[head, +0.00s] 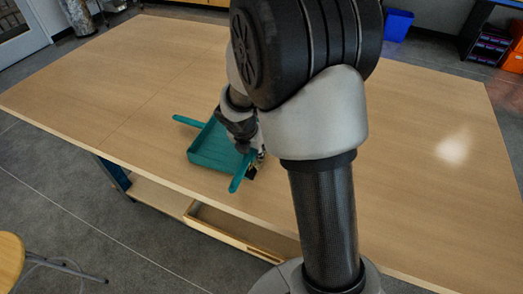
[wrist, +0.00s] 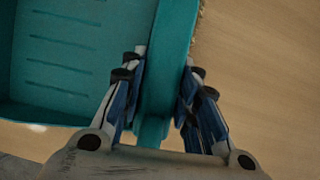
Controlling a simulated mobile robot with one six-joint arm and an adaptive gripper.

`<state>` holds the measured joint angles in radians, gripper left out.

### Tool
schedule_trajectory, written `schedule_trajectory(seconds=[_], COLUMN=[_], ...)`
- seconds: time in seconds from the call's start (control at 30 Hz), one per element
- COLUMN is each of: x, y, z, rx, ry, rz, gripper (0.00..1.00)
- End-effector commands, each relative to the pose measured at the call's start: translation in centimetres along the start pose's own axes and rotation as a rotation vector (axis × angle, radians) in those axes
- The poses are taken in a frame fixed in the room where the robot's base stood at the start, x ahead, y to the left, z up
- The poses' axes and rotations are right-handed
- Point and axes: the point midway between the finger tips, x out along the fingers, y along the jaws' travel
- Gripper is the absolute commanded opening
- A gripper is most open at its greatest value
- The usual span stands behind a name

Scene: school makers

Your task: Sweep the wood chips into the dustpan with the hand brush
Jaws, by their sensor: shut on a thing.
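The teal dustpan (head: 212,152) lies on the wooden table, its handle pointing to the upper left in the head view. In the wrist view the ribbed dustpan (wrist: 60,50) fills the left side. My gripper (wrist: 165,65) is shut on the teal hand brush (wrist: 168,35); a thin strip of tan bristles shows along its right side. The brush is close beside the pan; I cannot tell whether they touch. In the head view the brush handle (head: 241,173) sticks out toward the table's front edge, and my arm partly hides my gripper (head: 256,158). I cannot make out wood chips.
The wooden table (head: 100,90) is broad and mostly bare around the pan. Its front edge is close to the brush handle. A drawer (head: 230,228) stands open below that edge. A stool (head: 12,255) is at the lower left, and a blue bin (head: 398,24) stands beyond the table.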

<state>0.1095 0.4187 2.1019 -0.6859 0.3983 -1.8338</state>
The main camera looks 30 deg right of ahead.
Motion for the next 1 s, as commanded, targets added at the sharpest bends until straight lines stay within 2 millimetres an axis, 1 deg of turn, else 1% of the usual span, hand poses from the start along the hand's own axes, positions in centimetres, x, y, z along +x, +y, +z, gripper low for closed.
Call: schedule_trajectory(seconds=[0.03, 0.43, 0.5, 0.7, 1.0], x=[-0.1, -0.4, -1.2, -2.8, -4.2], y=[0.6, 4.1, 3.9, 3.9, 3.9], z=[0.0, 0.1, 0.5, 1.2, 1.8], rx=[-0.002, -0.001, 0.001, 0.001, 0.001], ry=[0.0, -0.001, -0.001, -0.001, -0.001], rz=[0.002, 0.001, 0.0, 0.0, -0.001], gripper=[0.0, 0.0, 0.0, 0.0, 0.0])
